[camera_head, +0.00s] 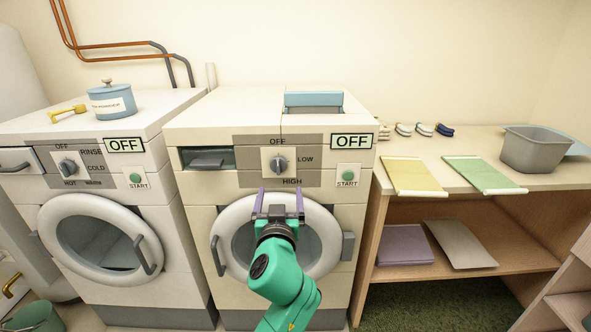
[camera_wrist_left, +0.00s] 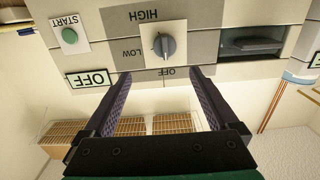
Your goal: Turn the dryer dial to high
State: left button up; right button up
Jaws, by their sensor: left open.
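The dryer (camera_head: 188,230) is the middle white machine, with a grey dial (camera_head: 278,163) on a white plate. OFF is printed above the dial, LOW to its right and HIGH below. The dial's ridge stands roughly upright, and the sign (camera_head: 352,141) beside it reads OFF. In the left wrist view the panel is upside down and the dial (camera_wrist_left: 164,46) lies beyond the fingertips. My left gripper (camera_head: 280,199) is open and empty, with its purple fingers below the dial in the head view, apart from it. It also shows in the left wrist view (camera_wrist_left: 159,76). My right gripper is not in view.
A washer (camera_head: 180,265) with its own dial stands at the left. A green START button (camera_head: 348,175) is right of the dryer dial. The round dryer door (camera_head: 225,215) is shut below. A wooden table (camera_head: 460,170) at the right holds folded cloths and a grey tub (camera_head: 530,150).

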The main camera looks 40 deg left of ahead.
aim_at(278, 167)
pick_arm(q)
jog(key=x, duration=0.4)
jog(key=p+x, duration=0.1)
jog(key=x, duration=0.3)
jog(key=p+x, duration=0.1)
jog(key=x, duration=0.3)
jog(key=shift+a+r, duration=0.15)
jog(key=shift+a, duration=0.5)
jog(key=shift+w+a, duration=0.2)
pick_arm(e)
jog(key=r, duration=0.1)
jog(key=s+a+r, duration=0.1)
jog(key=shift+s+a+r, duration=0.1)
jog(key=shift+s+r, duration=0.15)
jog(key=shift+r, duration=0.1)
pick_arm(q)
jog(key=shift+c, duration=0.3)
jog(key=c, duration=1.3)
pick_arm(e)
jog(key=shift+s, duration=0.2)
